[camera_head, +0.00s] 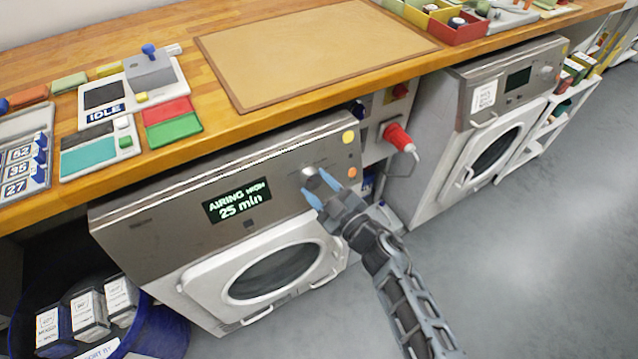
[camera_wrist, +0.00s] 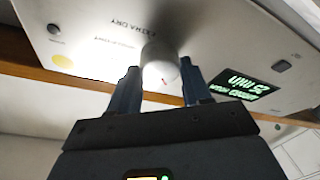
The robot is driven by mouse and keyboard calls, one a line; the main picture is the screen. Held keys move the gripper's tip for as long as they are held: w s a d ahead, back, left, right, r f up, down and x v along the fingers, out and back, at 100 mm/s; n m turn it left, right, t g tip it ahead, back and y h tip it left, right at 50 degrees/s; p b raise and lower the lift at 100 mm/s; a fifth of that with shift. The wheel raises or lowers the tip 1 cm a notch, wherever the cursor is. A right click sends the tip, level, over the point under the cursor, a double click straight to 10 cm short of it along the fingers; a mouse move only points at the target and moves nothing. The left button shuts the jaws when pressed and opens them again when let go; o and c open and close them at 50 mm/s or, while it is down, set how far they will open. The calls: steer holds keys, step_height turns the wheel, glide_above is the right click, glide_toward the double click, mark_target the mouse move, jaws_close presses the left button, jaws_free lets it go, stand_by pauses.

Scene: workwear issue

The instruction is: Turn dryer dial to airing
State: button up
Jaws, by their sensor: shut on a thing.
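The dryer (camera_head: 150,245) stands under the wooden counter, with a grey control panel and a round white door. Its display (camera_head: 237,202) is lit and reads "AIRING" and "25 min", with a small word too blurred to read. The dial (camera_head: 308,172) is right of the display. My gripper (camera_head: 318,186) is at the panel, with its blue fingertips on the dial. In the wrist view the pale round dial (camera_wrist: 160,68) sits between the two fingers, with a small red mark on it. The label "EXTRA DRY" shows beside it.
A second machine (camera_head: 440,130) stands to the right. A red plug-like fitting (camera_head: 397,137) sticks out between the machines. A blue bin (camera_head: 165,325) with boxes is at lower left. The counter holds a tan board (camera_head: 315,50) and several devices. Grey floor is clear at right.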

steer(key=shift+n, duration=0.3)
steer(key=o, duration=1.1)
steer(key=shift+c, duration=0.2)
steer(key=p+v, duration=0.2)
steer(key=v, duration=0.6)
